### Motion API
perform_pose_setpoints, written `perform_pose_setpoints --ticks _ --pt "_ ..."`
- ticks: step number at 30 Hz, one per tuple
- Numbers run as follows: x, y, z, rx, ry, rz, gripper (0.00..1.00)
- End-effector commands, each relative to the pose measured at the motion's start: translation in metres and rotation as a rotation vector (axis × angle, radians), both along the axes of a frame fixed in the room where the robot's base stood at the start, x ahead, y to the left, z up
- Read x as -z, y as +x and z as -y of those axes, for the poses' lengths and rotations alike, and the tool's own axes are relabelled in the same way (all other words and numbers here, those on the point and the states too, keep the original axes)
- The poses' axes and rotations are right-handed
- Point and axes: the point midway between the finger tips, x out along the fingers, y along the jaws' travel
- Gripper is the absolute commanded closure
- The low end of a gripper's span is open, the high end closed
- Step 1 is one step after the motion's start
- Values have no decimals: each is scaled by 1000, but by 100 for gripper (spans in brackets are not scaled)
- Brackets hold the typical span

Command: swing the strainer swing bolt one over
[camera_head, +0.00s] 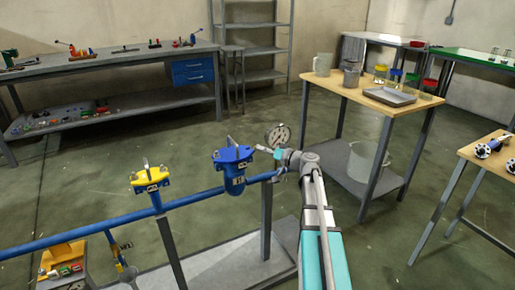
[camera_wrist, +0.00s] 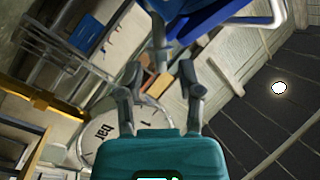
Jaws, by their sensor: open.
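The blue strainer (camera_head: 232,180) stands in the blue pipe line, with a flanged cover on top. A small pale swing bolt (camera_head: 229,141) sticks up from the cover; finer details are too small to tell. My gripper (camera_head: 257,148) is just right of the cover, at about its height, pointing left toward it. In the wrist view my gripper (camera_wrist: 160,68) has its two fingers apart, with no held thing visible between them. Blue strainer parts (camera_wrist: 205,15) fill the top of that view, beyond the fingertips. Whether a finger touches the strainer cannot be told.
A round pressure gauge (camera_head: 278,136) stands close behind my gripper; its face (camera_wrist: 100,135) lies beside the left finger in the wrist view. A yellow valve (camera_head: 150,180) sits left on the blue pipe (camera_head: 110,222). A wooden table (camera_head: 360,92) with vessels stands behind right.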

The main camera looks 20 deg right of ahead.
Motion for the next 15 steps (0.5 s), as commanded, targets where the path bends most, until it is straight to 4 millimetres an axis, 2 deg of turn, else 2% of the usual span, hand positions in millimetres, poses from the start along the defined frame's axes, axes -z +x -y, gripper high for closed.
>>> perform_pose_setpoints --ticks 6,15 --pt "0 21 -13 -1 0 1 53" --pt "0 28 -17 1 0 0 53"
